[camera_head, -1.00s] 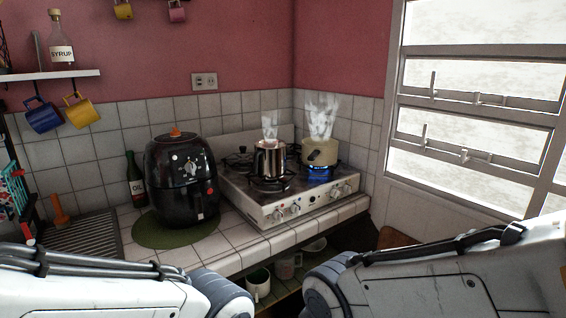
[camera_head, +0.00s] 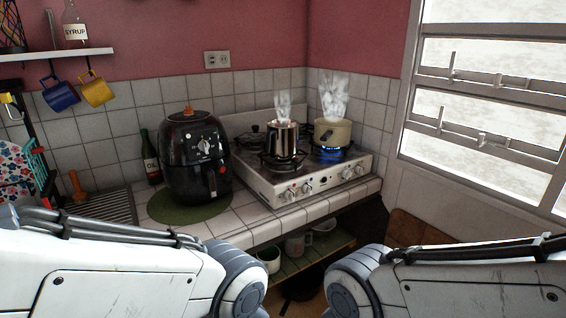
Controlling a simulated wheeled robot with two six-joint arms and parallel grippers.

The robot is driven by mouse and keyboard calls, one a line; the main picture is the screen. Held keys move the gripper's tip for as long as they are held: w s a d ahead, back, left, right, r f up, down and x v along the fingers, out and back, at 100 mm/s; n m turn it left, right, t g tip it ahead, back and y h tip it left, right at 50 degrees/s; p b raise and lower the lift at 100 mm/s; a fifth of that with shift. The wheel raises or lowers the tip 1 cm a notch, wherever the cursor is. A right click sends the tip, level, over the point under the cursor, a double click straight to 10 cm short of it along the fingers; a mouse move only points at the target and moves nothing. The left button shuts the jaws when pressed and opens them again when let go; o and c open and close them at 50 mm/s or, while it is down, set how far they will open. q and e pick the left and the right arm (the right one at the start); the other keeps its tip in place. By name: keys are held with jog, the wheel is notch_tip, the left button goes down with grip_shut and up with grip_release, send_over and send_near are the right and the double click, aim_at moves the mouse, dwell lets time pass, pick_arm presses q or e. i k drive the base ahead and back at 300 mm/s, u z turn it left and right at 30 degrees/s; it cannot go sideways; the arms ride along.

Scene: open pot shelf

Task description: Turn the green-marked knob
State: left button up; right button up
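A white gas stove (camera_head: 330,181) stands on the tiled counter in the head view. Several small knobs line its front panel, with a left pair (camera_head: 297,191) and a right pair (camera_head: 353,171). A green mark on any of them is too small to make out. A steaming metal pot (camera_head: 283,143) sits on the left front burner. A steaming cream pot (camera_head: 333,133) sits at the right over a blue flame (camera_head: 324,154). Only the links of my two arms show along the bottom edge, apart from the stove. Both grippers are out of view.
A black air fryer (camera_head: 182,176) stands on a green mat (camera_head: 160,209) left of the stove. A dark oil bottle (camera_head: 150,157) is beside it. Cups (camera_head: 296,244) sit on an open shelf under the counter. A window (camera_head: 490,100) is at the right.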

aim_at(345, 175)
jog(key=u, duration=0.05)
jog(key=k, duration=0.55)
jog(key=z, duration=1.15)
jog(key=i, duration=1.2)
jog(key=u, duration=0.7)
jog(key=i, duration=0.4)
jog(key=u, duration=0.4)
